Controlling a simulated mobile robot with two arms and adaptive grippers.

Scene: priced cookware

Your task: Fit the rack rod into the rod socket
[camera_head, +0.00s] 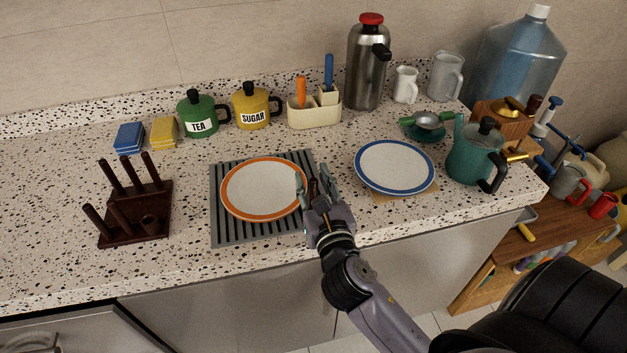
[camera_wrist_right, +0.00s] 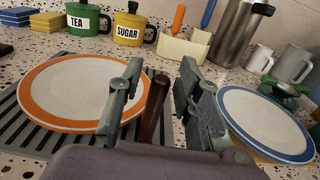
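The dark wooden rack (camera_head: 130,235) stands at the left of the counter with several upright rods and a round rod socket (camera_head: 149,220) at its front right. A loose brown rack rod (camera_wrist_right: 152,112) shows between the fingers of my right gripper (camera_wrist_right: 160,90). In the head view the rod (camera_head: 314,190) is small and partly hidden by the fingers. My right gripper (camera_head: 314,186) is open, with gaps visible between its fingers and the rod, low over the counter between the two plates. My left gripper is not in view.
An orange-rimmed plate (camera_head: 262,188) lies on a grey ridged mat (camera_head: 228,227), between rack and gripper. A blue-rimmed plate (camera_head: 395,166) lies right of the gripper. Canisters, a utensil holder (camera_head: 314,113) and a flask (camera_head: 368,70) stand behind. A green kettle (camera_head: 473,152) stands at right.

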